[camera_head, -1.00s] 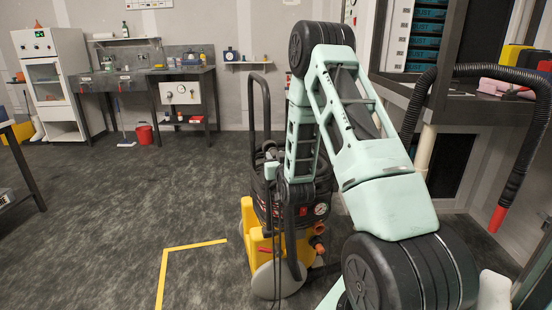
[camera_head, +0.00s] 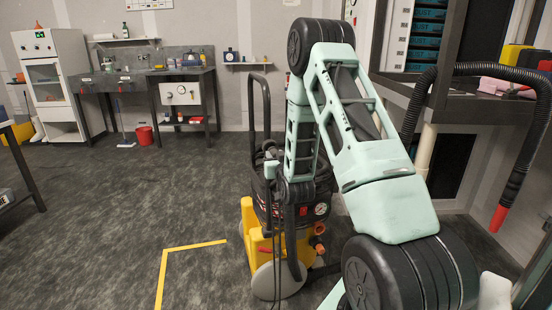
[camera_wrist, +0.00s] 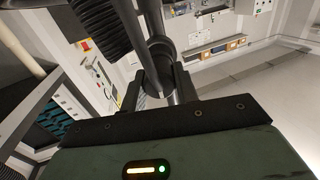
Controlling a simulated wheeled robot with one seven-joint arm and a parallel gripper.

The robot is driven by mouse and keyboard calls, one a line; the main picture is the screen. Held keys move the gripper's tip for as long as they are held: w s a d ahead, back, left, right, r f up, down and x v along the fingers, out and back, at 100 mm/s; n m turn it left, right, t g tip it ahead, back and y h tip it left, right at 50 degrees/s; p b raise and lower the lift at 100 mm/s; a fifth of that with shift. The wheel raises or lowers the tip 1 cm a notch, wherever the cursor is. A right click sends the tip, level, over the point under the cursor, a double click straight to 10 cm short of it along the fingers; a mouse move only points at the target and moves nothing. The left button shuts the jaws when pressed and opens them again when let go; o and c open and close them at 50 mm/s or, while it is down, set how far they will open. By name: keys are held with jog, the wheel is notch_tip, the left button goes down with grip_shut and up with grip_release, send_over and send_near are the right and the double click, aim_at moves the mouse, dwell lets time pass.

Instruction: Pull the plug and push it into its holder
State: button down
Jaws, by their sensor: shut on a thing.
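My gripper (camera_wrist: 150,92) fills the bottom of the wrist view. Its two dark fingers are shut on a dark rounded thing (camera_wrist: 155,62), with dark bars running up from it. I cannot tell whether this is the plug. In the head view my arm reaches down in front of a yellow and black extraction machine (camera_head: 249,225). The gripper itself cannot be made out there. A thin dark cord (camera_head: 273,285) hangs in front of the machine. I cannot make out a plug or its holder for certain.
The machine's tall black handle (camera_head: 251,105) rises behind my arm. A ribbed black hose with a red end (camera_head: 499,218) hangs at the right, beside shelving. A red bucket (camera_head: 144,135) stands by the back bench (camera_head: 107,78). The floor at left is open, with yellow tape (camera_head: 190,246).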

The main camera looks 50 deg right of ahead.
jog(key=shift+x, duration=1.4)
jog(key=c, duration=1)
grip_release()
jog(key=shift+b, duration=0.3)
